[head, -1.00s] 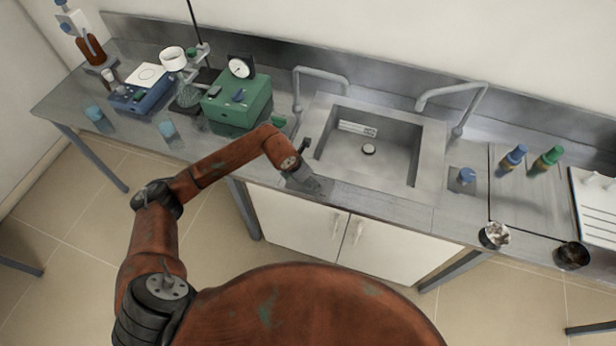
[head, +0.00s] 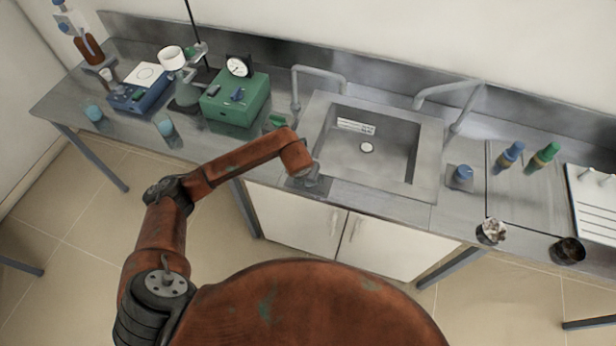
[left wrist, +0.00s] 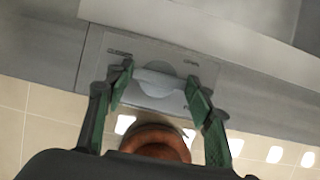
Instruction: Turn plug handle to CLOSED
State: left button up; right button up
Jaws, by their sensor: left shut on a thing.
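A flat grey plate (left wrist: 205,70) with small lettering, too blurred to read surely, is on the counter's front edge, in front of the sink. The plug handle (left wrist: 160,79) is a pale, rounded shape on this plate in the left wrist view. My left gripper (left wrist: 160,88) has one green finger on each side of the handle and is shut on it. In the head view my left gripper (head: 308,180) is at the plate by the sink's front left corner, and the wrist hides most of the handle. My right gripper is in neither view.
The sink (head: 385,165) lies just behind and right, with a round drain (head: 367,147) in its floor. A green box with a dial (head: 236,100) and a blue device (head: 139,95) stand left.

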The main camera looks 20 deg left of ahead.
pick_arm(q)
jog(key=shift+w, duration=0.1)
jog(key=o, duration=1.2)
jog(key=shift+c, duration=0.2)
jog(key=shift+r, duration=0.1)
jog(key=v, duration=1.2)
